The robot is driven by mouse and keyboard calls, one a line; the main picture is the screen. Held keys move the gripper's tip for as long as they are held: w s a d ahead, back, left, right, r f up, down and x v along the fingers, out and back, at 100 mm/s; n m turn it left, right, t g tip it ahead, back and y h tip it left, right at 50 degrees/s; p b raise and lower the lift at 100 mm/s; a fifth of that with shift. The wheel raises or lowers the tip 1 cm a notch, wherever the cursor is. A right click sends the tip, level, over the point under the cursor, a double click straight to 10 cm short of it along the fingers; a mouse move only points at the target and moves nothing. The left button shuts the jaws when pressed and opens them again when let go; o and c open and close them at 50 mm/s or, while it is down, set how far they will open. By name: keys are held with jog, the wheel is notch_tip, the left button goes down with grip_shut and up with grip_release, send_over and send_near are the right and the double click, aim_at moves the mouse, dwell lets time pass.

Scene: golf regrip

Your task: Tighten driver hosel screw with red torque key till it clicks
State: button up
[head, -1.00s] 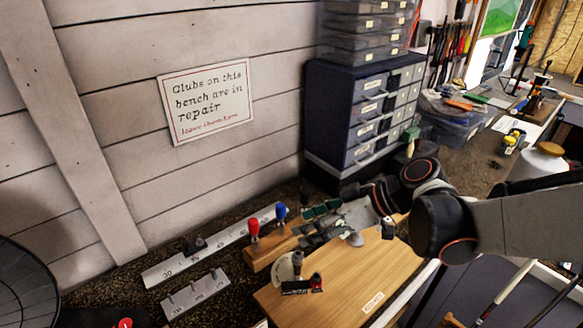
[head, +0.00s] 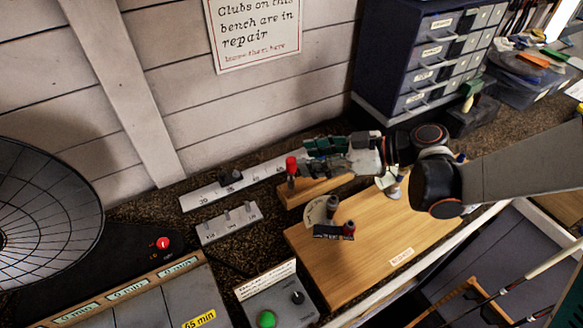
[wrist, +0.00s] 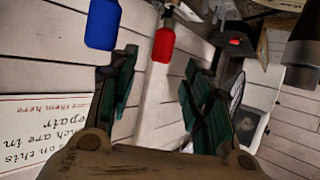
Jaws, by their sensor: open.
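The red torque key (head: 291,166) stands upright in a wooden block (head: 312,190) on the bench. Its red handle (wrist: 163,45) also shows in the wrist view, beyond the finger gap. A blue-handled key (wrist: 102,25) is left of it there; in the head view my gripper hides it. My gripper (head: 322,148) is open and empty, its green-padded fingers just right of the red key, apart from it as far as I can see. The finger gap shows in the wrist view (wrist: 158,85). A dark fixture (head: 333,230) with a red-tipped part sits on the wooden board; I cannot make out the driver or its screw.
The wooden board (head: 400,222) lies in front of the key block. A long ruler (head: 205,196) and a grey notched bracket (head: 228,224) lie left. A control box with a green button (head: 266,318) is at the front. Drawers (head: 425,75) stand behind my arm.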

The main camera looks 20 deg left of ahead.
aim_at(293, 159)
jog(key=shift+b+x, duration=0.45)
jog(key=shift+x, duration=2.6)
jog(key=shift+c, duration=0.2)
grip_shut()
